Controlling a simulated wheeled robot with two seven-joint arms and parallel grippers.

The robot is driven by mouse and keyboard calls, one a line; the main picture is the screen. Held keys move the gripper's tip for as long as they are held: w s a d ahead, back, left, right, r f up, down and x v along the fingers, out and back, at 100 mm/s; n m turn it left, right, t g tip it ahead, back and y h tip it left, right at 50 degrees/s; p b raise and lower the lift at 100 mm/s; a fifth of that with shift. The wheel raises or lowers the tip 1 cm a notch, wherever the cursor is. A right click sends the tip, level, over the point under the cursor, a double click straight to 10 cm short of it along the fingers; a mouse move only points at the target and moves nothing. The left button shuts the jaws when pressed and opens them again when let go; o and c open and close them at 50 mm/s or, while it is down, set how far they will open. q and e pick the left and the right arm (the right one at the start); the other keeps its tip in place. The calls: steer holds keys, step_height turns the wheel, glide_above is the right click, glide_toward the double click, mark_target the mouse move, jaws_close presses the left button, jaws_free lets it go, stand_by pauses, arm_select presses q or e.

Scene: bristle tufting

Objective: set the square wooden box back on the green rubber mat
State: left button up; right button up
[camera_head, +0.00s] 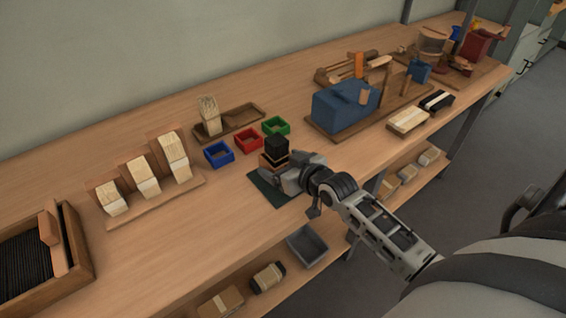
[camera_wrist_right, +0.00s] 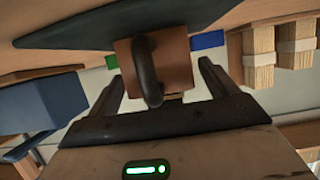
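The square wooden box (camera_head: 266,162) is at the back of the green rubber mat (camera_head: 262,187), and a black block with a pale band (camera_head: 277,148) shows at its top. My right gripper (camera_head: 292,178) is low over the mat, at the box's near side, and hides part of both. In the right wrist view, which is upside down, the brown box (camera_wrist_right: 178,62) lies between my two spread fingers (camera_wrist_right: 162,82). A dark curved loop crosses its face. The mat (camera_wrist_right: 90,28) shows above it. Contact between fingers and box is not clear. My left gripper is out of view.
Blue (camera_head: 218,154), red (camera_head: 248,140) and green (camera_head: 275,126) bins stand just behind the box. A blue machine (camera_head: 343,106) is to the right. A grey bin (camera_head: 307,246) is below the bench's front edge.

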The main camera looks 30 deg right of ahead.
steer(key=shift+r, duration=0.25)
steer(key=a+v, duration=0.1)
steer(key=v, duration=1)
steer(key=s+a+f+n+g+y, duration=0.1)
steer(key=s+a+f+g, duration=0.2)
steer(key=s+a+f, duration=0.7)
steer(key=a+f, duration=0.2)
steer(key=a, duration=0.2)
steer(key=shift+s+a+n+y+p, duration=0.2)
steer(key=shift+s+n+y+p, duration=0.1)
steer(key=shift+p, duration=0.05)
